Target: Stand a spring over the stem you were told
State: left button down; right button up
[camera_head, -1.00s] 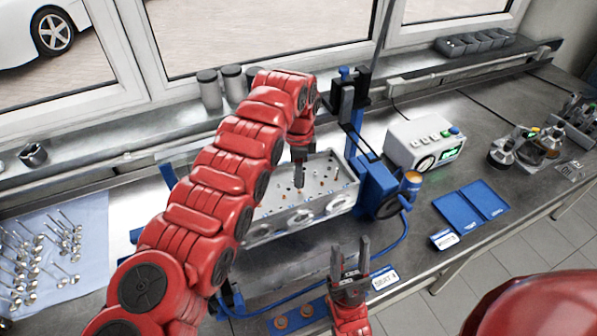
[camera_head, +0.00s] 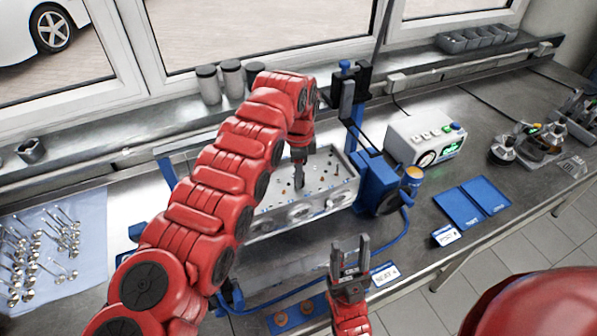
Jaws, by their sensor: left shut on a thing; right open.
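The grey metal cylinder head (camera_head: 345,193) is clamped in a blue fixture at mid-bench, with several small stems and holes on its top face. My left gripper (camera_head: 299,180) reaches over it from the left, pointing down close above the top face. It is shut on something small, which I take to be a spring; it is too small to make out. I cannot tell whether it touches a stem. My red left arm hides the head's left part. My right gripper (camera_head: 350,243) is open and empty in front of the head, fingers pointing up.
A blue strip with orange-brown rings (camera_head: 280,320) lies at the front edge beside a small label card (camera_head: 385,274). Valves lie on a blue cloth (camera_head: 92,215) at left. A white test box (camera_head: 425,137), blue trays (camera_head: 473,203) and an orange-topped can (camera_head: 411,175) stand right.

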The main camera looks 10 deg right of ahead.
pick_arm(q)
jog(key=shift+f, duration=0.35)
jog(key=shift+c, duration=2.4)
grip_release()
notch_tip(320, 180, up, 6)
jog(key=shift+d+f+b, duration=0.15)
jog(key=shift+f+b, duration=0.05)
jog(key=shift+b, duration=0.85)
notch_tip(320, 180, up, 6)
jog(key=p, duration=0.6)
jog(key=shift+r, duration=0.25)
jog(key=shift+f, duration=0.1)
